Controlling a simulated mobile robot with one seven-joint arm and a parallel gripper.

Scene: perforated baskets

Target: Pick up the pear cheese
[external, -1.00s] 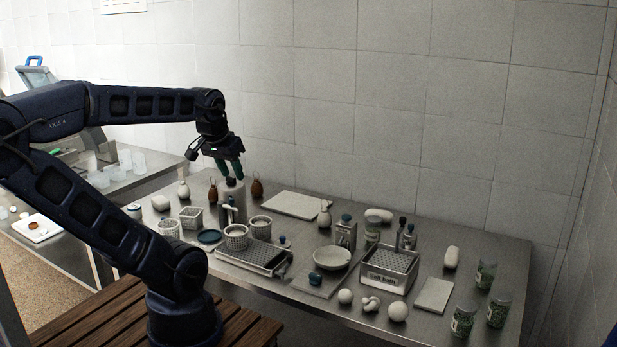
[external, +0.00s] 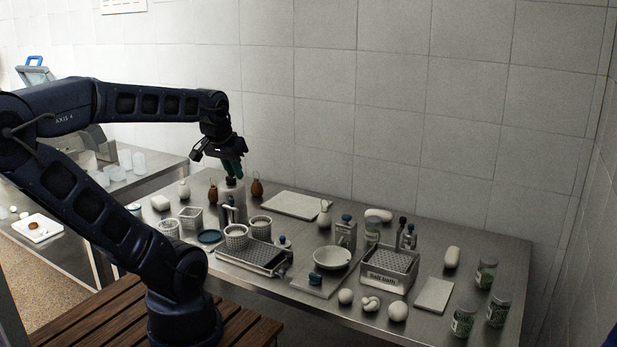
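Several pear-shaped pieces with narrow necks stand on the steel table: a white one (external: 325,217) near the middle, another white one (external: 184,191) at the back left, and two brown ones, one left (external: 213,194) and one right (external: 257,189) of a grey cylinder. I cannot tell which is meant by the pear cheese. My gripper (external: 236,177) points down with green fingertips, just above or behind the dark-topped grey cylinder (external: 232,198), between the two brown pieces. Its fingers overlap in this view, so their gap is unclear. Nothing is visibly held.
Perforated baskets (external: 236,238) and a shallow tray (external: 250,257) stand in front. A white board (external: 297,205) lies behind. A bowl (external: 332,257), a labelled basket (external: 388,270), round white pieces (external: 397,312) and green-filled jars (external: 463,320) crowd the right side. A tiled wall closes the back.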

